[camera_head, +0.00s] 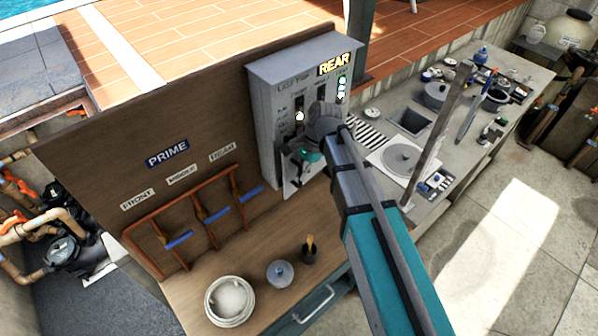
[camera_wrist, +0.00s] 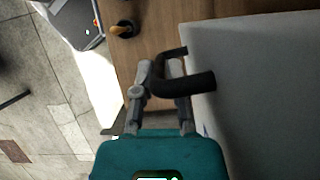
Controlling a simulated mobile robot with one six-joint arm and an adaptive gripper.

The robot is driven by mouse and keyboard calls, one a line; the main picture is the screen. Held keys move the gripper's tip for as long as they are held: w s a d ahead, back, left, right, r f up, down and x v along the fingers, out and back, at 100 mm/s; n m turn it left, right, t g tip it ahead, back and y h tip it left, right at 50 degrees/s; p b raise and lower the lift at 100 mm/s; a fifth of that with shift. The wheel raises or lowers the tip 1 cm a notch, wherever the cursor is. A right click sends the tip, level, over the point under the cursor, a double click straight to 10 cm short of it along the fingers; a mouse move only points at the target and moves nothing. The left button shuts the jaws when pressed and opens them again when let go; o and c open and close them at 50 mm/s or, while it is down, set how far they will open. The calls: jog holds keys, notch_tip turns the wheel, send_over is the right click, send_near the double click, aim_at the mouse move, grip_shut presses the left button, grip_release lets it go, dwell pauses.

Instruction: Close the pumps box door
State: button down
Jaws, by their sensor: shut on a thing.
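The pumps box (camera_head: 265,130) is a grey box on the upright wooden panel, in the middle of the head view. Its front carries lettering, small switches and lights. My gripper (camera_head: 303,154) is at the lower front of the box and hides part of it. The door's full outline and hinge are hidden.
Pipes with blue handles (camera_head: 180,241) are on the wooden panel, left of the box. A cluttered grey counter (camera_head: 455,150) lies to the right.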

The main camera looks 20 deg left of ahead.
jog(key=shift+w, duration=0.15)
jog(key=c, duration=1)
grip_release()
jog(key=shift+w+f, duration=0.1)
jog(key=shift+f, duration=0.05)
jog(key=shift+o, duration=0.2)
